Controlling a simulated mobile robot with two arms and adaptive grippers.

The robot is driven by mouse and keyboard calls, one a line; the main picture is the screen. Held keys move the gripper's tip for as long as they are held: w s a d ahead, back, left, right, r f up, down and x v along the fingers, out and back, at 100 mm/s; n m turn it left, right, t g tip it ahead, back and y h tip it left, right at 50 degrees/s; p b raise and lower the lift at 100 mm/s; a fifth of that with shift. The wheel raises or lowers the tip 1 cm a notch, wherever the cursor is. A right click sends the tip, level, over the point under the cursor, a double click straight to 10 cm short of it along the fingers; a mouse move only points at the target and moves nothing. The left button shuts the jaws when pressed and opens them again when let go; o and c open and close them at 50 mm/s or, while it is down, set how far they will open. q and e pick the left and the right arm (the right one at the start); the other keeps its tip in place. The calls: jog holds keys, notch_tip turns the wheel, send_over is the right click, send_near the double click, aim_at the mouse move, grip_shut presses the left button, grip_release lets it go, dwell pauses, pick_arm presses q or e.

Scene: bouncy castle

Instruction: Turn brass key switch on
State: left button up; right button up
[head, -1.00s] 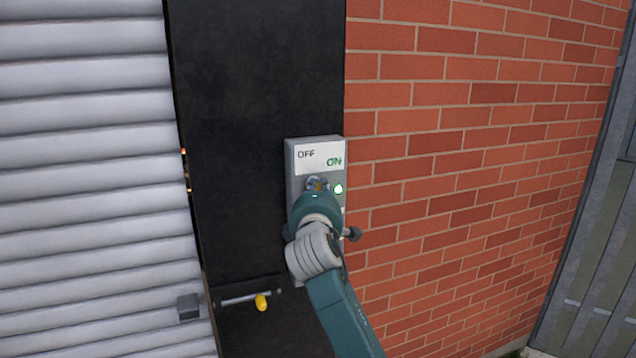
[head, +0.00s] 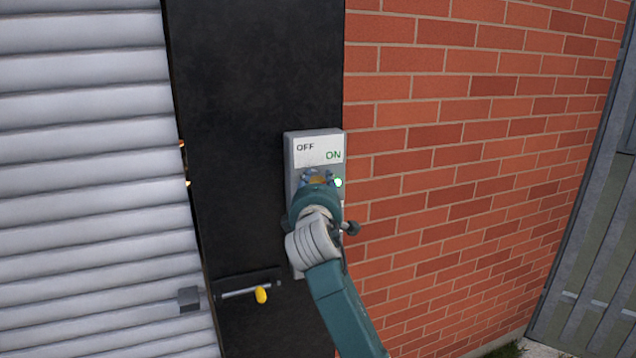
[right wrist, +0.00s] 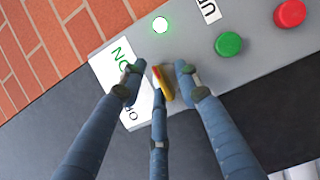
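The grey switch box (head: 292,155) hangs on the black post, with a white label reading OFF at left and ON in green at right. A round indicator (head: 338,182) glows white-green, and also shows in the right wrist view (right wrist: 160,25). The brass key (right wrist: 165,88) shows yellow with a red edge; its exact angle is unclear. My right gripper (head: 318,178) is at the box, largely covering the key and lower box. In the right wrist view its fingers (right wrist: 158,74) stand apart around the key, with gaps at the sides; the middle finger overlaps it. My left gripper is out of view.
A green button (right wrist: 228,44) and a red button (right wrist: 290,13) sit on the same panel, beside the key. A grey roller shutter (head: 85,170) is at left. A bar with a yellow knob (head: 261,295) is low on the post. A brick wall (head: 470,130) is at right.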

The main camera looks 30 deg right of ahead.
jog(key=v, duration=1.2)
jog(key=shift+r, duration=0.1)
